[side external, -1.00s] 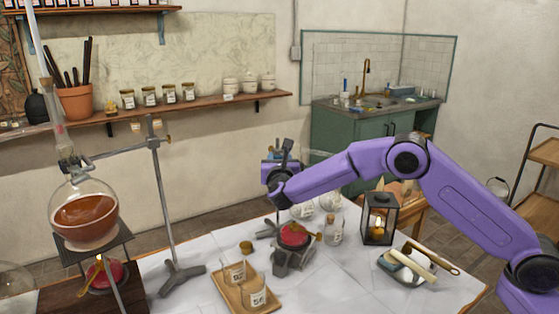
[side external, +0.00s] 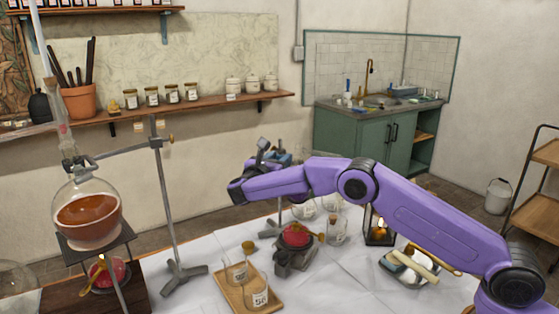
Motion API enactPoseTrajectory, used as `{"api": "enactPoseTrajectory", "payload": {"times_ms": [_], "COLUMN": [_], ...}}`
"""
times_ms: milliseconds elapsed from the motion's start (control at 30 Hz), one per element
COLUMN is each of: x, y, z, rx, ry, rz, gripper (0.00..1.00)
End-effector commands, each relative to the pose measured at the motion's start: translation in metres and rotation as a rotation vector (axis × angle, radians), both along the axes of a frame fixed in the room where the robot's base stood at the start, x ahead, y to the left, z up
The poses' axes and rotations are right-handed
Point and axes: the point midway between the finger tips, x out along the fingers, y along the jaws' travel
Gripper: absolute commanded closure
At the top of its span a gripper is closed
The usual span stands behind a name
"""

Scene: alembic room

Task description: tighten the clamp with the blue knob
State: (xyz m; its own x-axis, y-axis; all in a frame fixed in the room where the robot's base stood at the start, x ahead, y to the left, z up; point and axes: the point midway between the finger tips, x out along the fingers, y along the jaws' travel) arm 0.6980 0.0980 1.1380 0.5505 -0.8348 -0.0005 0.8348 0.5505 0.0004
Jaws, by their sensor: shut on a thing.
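My gripper (side external: 279,158) is at the left end of the purple arm, up over the back of the white-covered table. It is small, dark and partly hidden by my wrist. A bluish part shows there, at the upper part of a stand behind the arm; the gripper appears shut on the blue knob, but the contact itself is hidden.
At left, a round flask of brown liquid (side external: 88,217) is held by another stand (side external: 167,205). A wooden tray (side external: 229,297) with labelled beakers stands in front. A lantern (side external: 379,232) and a dish (side external: 405,265) are below my arm. Several glass vessels stand near the burner.

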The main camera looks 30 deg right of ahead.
Motion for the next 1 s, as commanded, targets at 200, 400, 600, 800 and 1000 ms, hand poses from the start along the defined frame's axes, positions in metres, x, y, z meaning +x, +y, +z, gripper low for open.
{"api": "enactPoseTrajectory", "payload": {"times_ms": [200,400,600,800,1000], "x": [0.0003,0.0006,0.0008,0.0007,0.0010], "y": [0.0028,0.0033,0.0028,0.0029,0.0028], "z": [-0.0018,-0.0015,-0.0015,-0.0015,-0.0014], "rx": [0.001,0.000,-0.001,-0.001,-0.001], "ry": [0.002,0.002,0.003,0.004,0.004], "rz": [-0.068,-0.099,-0.109,-0.108,-0.107], "gripper": [0.92,0.92,0.92,0.92,0.51]}}
